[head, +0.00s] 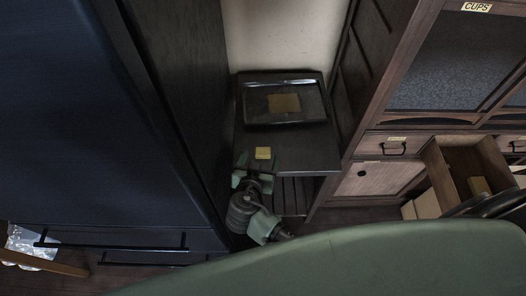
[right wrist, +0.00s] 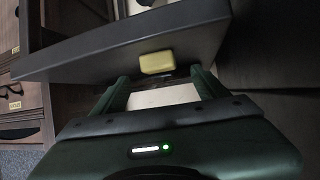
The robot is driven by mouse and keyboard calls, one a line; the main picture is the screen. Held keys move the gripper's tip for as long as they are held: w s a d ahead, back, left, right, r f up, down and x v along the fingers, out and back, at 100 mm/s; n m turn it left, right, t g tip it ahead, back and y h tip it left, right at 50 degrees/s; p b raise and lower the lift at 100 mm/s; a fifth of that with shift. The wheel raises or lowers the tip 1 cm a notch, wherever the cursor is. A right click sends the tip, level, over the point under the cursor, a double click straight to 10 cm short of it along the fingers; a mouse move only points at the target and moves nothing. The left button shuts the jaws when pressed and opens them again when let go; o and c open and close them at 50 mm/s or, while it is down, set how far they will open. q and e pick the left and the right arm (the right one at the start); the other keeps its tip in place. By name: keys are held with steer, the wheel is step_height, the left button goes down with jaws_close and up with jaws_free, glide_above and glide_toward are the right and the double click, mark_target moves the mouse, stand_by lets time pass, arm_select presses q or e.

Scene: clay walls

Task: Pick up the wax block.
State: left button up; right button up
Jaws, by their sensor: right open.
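The wax block (head: 263,153) is a small yellow block on the dark side table (head: 300,152), near its front edge. It also shows in the right wrist view (right wrist: 157,62), at the edge of the dark top. My right gripper (head: 253,175) is open and empty, at the table's front edge, just in front of the block. In the right wrist view the two green fingers (right wrist: 160,78) are spread apart, with the block centred between their directions. Whether the tips reach alongside the block I cannot tell. My left gripper is not in view.
A dark shallow tray (head: 285,120) with a brownish square lies at the back of the table. A tall dark cabinet (head: 90,120) stands close on the left. On the right, a wooden cupboard (head: 385,180) has an open drawer (head: 440,172) sticking out.

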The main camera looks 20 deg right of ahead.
mark_target(263, 151)
steer(key=x, duration=0.4)
steer(key=c, duration=1.4)
